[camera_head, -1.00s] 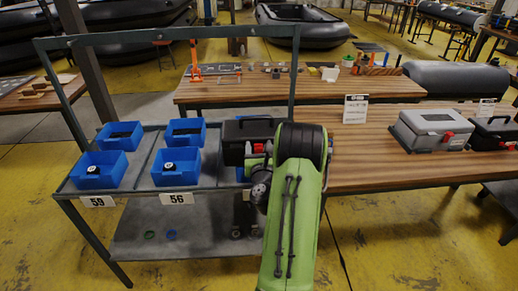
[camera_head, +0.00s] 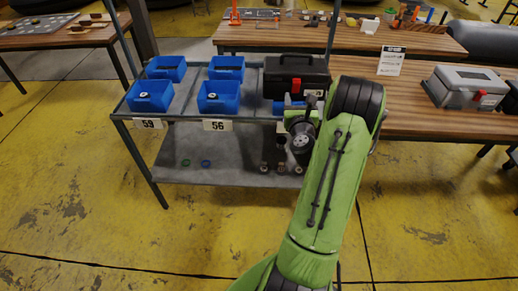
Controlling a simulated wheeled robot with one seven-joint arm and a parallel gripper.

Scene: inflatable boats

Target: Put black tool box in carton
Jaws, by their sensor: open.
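A black tool box (camera_head: 290,72) with a red latch stands upright on the right part of the cart's upper shelf. My gripper (camera_head: 300,112) is just in front of the tool box, at its lower front side; it is open, and its fingers are largely hidden by my green arm. I cannot tell whether it touches the box. Part of another black case (camera_head: 511,98) shows at the right edge on the wooden table. I see no carton in this view.
Several blue bins (camera_head: 219,97) stand on the metal cart (camera_head: 187,113), left of the tool box. A grey tool box (camera_head: 466,88) and a white sign (camera_head: 391,60) stand on the wooden table (camera_head: 405,122) at right. The yellow floor in front is clear.

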